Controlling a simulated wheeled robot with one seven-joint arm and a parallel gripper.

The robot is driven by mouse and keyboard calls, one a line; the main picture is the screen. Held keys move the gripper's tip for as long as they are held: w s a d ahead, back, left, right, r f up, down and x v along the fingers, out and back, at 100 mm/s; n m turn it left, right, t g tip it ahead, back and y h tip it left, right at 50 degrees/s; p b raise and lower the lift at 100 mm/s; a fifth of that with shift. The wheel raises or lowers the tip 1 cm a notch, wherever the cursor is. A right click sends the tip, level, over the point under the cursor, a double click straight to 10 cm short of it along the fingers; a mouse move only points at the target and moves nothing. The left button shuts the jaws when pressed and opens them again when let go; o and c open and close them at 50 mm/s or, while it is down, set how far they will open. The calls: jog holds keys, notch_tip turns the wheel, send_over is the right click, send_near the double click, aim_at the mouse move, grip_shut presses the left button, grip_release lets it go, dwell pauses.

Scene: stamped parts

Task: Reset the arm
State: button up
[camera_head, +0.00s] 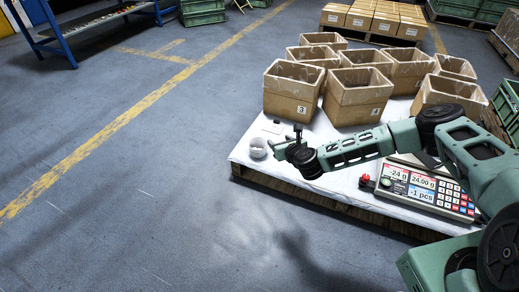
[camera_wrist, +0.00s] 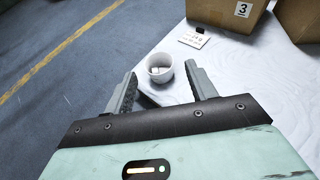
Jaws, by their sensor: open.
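My gripper (camera_head: 287,143) hangs over the left part of the white-covered pallet table, at the end of my green arm. In the wrist view my gripper (camera_wrist: 162,88) is open, with its two grey fingers apart and nothing held between them. A small white cup (camera_head: 257,147) stands on the pallet's white top near its left corner, just left of my gripper. In the wrist view the cup (camera_wrist: 159,67) shows beyond the fingertips, with small pale pieces inside.
Several open cardboard boxes (camera_head: 292,88) stand at the back of the white-topped pallet (camera_head: 330,190). A counting scale (camera_head: 425,188) sits at its right front, below my arm, with a red button (camera_head: 365,178) beside it. A small card (camera_head: 273,127) lies behind the cup.

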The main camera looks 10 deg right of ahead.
jog(key=s+a+r+n+g+y, duration=0.3)
jog(key=s+a+r+n, duration=0.15)
jog(key=a+n, duration=0.3)
jog(key=s+a+r+n+g+y, duration=0.35)
jog(key=a+r+n, duration=0.3)
jog(key=n, duration=0.25)
jog(key=s+a+r+n+g+h, duration=0.1)
jog(key=s+r+n+g, duration=0.15)
jog(key=s+n, duration=0.3)
jog(key=s+a+r+n+g+h, duration=0.1)
jog(key=s+a+r+n+g, duration=0.1)
jog(key=s+r+n, duration=0.3)
jog(key=s+d+r+n+g+h, duration=0.15)
jog(key=s+d+r+n, duration=0.3)
jog(key=s, duration=0.45)
jog(key=s+d+r+n+h, duration=0.3)
jog(key=s+d+r+n, duration=0.15)
jog(key=s, duration=0.35)
jog(key=s+d+r+n+g+h, duration=0.1)
jog(key=s+d+r+n+h, duration=0.2)
jog(key=s+n, duration=0.45)
notch_tip(320, 180, up, 36)
jog(key=s+m+y+p, duration=0.1)
jog(key=m+p, duration=0.1)
jog(key=p, duration=3.3)
jog(key=shift+s, duration=0.15)
jog(key=shift+r, duration=0.1)
